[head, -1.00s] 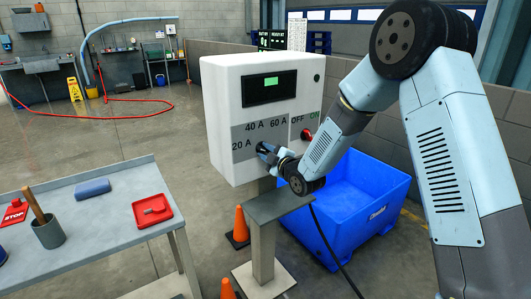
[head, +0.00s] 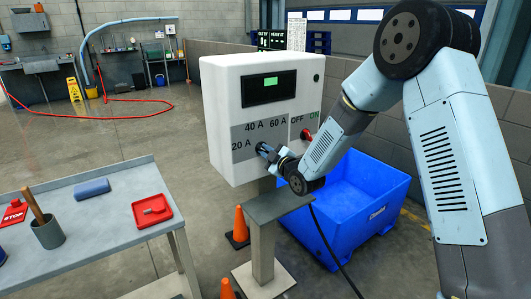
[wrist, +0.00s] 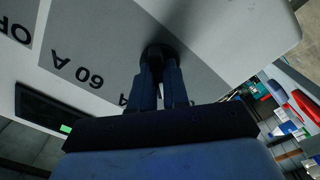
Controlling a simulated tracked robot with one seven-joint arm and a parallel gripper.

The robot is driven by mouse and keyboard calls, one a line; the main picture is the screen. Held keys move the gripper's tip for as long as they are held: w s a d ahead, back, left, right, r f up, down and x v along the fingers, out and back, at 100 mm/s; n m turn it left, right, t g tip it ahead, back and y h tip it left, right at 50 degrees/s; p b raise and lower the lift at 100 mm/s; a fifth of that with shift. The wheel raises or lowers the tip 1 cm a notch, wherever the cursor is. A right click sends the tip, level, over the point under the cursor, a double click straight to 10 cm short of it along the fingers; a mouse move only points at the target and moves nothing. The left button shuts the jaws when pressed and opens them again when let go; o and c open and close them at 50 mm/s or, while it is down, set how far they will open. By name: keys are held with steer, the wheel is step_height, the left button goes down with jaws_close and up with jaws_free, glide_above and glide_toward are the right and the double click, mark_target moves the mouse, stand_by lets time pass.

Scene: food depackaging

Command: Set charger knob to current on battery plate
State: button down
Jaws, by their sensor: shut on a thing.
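The white charger box (head: 222,105) stands at the centre of the head view, with a lit green display (head: 270,88) on its front. Below it is a grey dial panel marked 20 A, 40 A and 60 A. My gripper (head: 265,150) is at this panel. In the wrist view my gripper (wrist: 160,85) is shut on the black charger knob (wrist: 157,54). The knob's pointer is hidden, so I cannot tell its setting. A red switch (head: 306,135) sits by the OFF and ON labels. I cannot make out a battery plate.
A blue bin (head: 350,205) stands behind and below my arm. Orange cones (head: 239,226) stand by the pedestal (head: 263,240), and a black cable runs along the floor. A grey table (head: 110,225) at the left holds a red tray (head: 152,210), a blue roll and a cup.

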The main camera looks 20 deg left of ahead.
steer(key=m, duration=0.6)
steer(key=shift+d+m, duration=0.1)
steer(key=shift+m, duration=0.2)
stand_by(0.5)
steer(key=c, duration=1.1)
jaws_free()
steer(key=v, duration=1.3)
steer(key=shift+s+d, duration=0.2)
steer(key=shift+d, duration=0.05)
